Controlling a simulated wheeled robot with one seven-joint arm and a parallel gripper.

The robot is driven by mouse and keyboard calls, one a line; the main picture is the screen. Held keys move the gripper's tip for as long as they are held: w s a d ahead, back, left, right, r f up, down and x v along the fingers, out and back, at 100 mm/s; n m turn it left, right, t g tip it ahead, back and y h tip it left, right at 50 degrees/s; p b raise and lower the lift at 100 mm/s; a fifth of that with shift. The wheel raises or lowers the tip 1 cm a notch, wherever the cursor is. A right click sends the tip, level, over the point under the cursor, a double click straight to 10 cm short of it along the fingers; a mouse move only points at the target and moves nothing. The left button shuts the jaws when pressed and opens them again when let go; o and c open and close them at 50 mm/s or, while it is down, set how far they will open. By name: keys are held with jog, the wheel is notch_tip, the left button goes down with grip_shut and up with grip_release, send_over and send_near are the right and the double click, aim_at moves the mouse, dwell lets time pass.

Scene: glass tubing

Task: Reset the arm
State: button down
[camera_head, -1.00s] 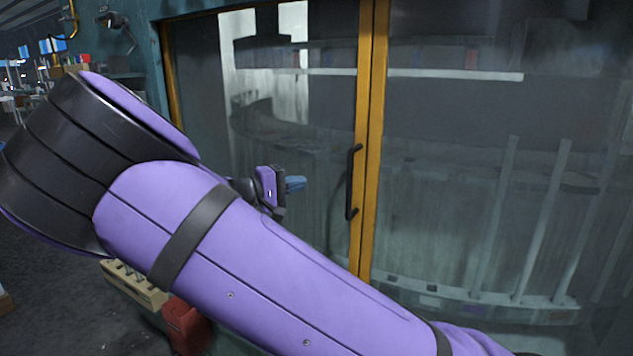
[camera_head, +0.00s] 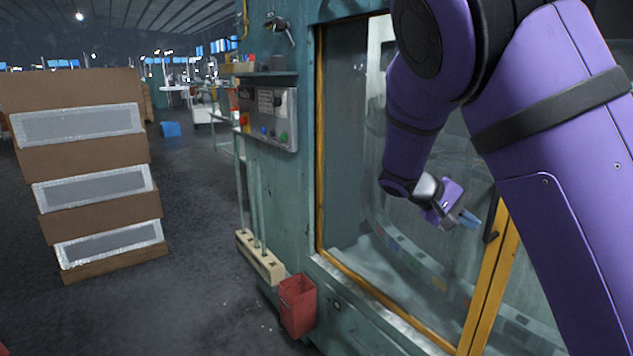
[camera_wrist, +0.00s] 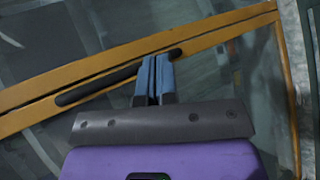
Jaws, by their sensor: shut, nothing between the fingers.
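My gripper (camera_head: 468,219) hangs at the end of my purple arm, in front of the glass door of the machine in the head view. Its blue fingers are together and empty; they also show side by side in the wrist view (camera_wrist: 154,78). The black door handle (camera_wrist: 95,85) lies just beyond the fingertips in the wrist view, and I cannot tell whether they touch it. In the head view part of the handle (camera_head: 491,237) shows right of the fingertips. My arm hides much of the door's right part.
The teal machine (camera_head: 278,200) has yellow door frames (camera_head: 487,290) and a control box (camera_head: 268,118). A red bin (camera_head: 298,305) and a beige rack with tubes (camera_head: 260,256) stand at its foot. Stacked brown boxes (camera_head: 95,210) stand at the left, with open floor between (camera_head: 200,230).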

jog(key=s+a+r+t+y, duration=0.1)
jog(key=s+r+t+y, duration=0.2)
jog(key=s, duration=1.1)
jog(key=s+a+r+t+y, duration=0.1)
jog(key=s+r+t+y, duration=0.3)
jog(key=s+r+y, duration=0.4)
jog(key=s, duration=0.7)
jog(key=shift+y, duration=0.3)
